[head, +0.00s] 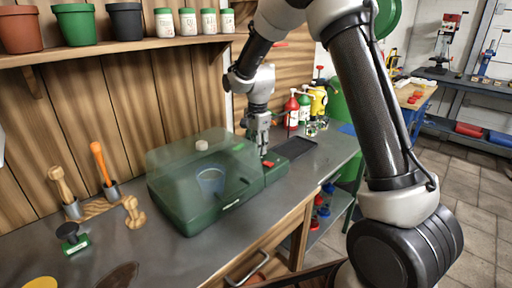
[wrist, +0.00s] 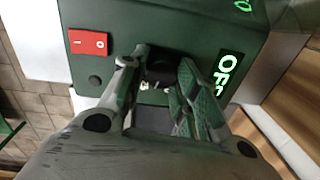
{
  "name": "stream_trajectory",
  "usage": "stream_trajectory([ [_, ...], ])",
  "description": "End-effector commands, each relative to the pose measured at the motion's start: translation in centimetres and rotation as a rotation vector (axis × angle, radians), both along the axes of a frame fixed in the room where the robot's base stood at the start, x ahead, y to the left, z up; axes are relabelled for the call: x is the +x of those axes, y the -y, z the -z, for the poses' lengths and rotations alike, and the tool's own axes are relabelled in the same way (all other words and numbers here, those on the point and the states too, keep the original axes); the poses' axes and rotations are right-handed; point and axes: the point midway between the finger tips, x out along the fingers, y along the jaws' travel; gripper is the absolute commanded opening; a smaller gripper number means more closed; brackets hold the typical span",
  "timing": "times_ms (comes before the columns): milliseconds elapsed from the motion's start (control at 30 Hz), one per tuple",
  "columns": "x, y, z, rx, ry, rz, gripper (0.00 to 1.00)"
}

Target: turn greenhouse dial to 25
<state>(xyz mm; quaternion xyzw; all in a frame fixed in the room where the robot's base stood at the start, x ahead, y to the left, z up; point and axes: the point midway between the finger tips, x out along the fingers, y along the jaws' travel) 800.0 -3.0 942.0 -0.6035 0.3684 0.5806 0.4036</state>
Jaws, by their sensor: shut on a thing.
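The small greenhouse (head: 205,212) has a green base and a clear lid, and stands on the grey bench. Its green control box (head: 275,174) is on its right end. In the wrist view the box face (wrist: 125,30) carries a red rocker switch (wrist: 88,43) and a lit green display (wrist: 228,72) whose visible letters read like "OFF", its lower end cut off by my finger. My gripper (head: 263,152) is at the box from above. In the wrist view my gripper (wrist: 158,85) is shut on the dark dial (wrist: 160,66). The dial's scale is mostly hidden.
A blue-rimmed cup (head: 210,180) shows through the lid. A shelf (head: 130,50) with pots hangs above.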

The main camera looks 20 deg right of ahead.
Motion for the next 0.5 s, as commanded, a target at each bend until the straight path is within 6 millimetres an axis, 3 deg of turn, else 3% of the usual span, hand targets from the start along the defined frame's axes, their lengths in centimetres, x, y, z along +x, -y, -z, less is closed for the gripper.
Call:
stream_trajectory([
  [500,-0.08,-0.02,-0.01,0.000,0.000,0.209,0.07],
])
